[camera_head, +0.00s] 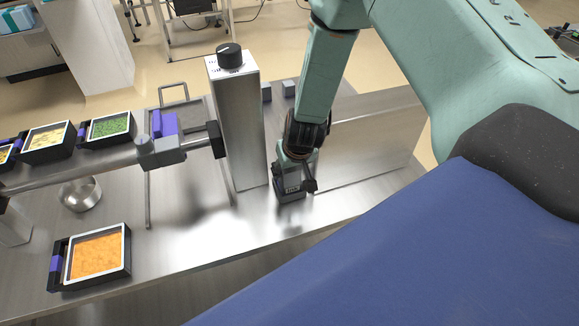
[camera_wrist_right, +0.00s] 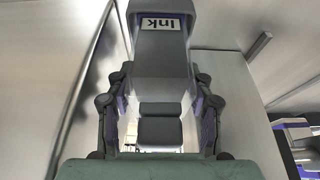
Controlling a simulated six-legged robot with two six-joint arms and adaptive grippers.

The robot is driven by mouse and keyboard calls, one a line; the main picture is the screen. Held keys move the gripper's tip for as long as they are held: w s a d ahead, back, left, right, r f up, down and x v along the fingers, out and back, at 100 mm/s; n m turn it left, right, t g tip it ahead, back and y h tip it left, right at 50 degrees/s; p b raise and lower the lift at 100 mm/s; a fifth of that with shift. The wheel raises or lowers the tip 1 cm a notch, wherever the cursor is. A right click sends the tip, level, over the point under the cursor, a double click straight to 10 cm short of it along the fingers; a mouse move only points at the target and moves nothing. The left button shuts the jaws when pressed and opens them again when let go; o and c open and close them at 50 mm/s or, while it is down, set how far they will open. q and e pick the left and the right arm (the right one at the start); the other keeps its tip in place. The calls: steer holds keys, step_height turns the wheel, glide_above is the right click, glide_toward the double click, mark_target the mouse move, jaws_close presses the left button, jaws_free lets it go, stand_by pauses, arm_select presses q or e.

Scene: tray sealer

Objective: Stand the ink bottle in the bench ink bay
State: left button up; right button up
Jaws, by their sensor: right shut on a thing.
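My right gripper (camera_head: 297,168) reaches down to the steel bench, just right of the upright steel column. In the right wrist view its two fingers (camera_wrist_right: 160,100) close on the sides of the ink bottle (camera_wrist_right: 162,65), a grey body between them. I cannot tell whether the label is on the bottle or the bay, or whether the bottle is fully seated. My left gripper is out of view.
The steel column (camera_head: 236,125) with a black knob stands close left of the gripper. A low steel panel (camera_head: 365,140) is to the right. Two small grey blocks (camera_head: 288,89) lie behind. Food trays, one orange (camera_head: 127,255), are at left. The front middle bench is clear.

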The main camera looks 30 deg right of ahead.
steer(key=o, duration=1.6)
steer(key=shift+c, duration=0.5)
steer(key=shift+r+p, duration=4.1)
steer(key=shift+p, duration=0.15)
steer(key=shift+f, duration=0.1)
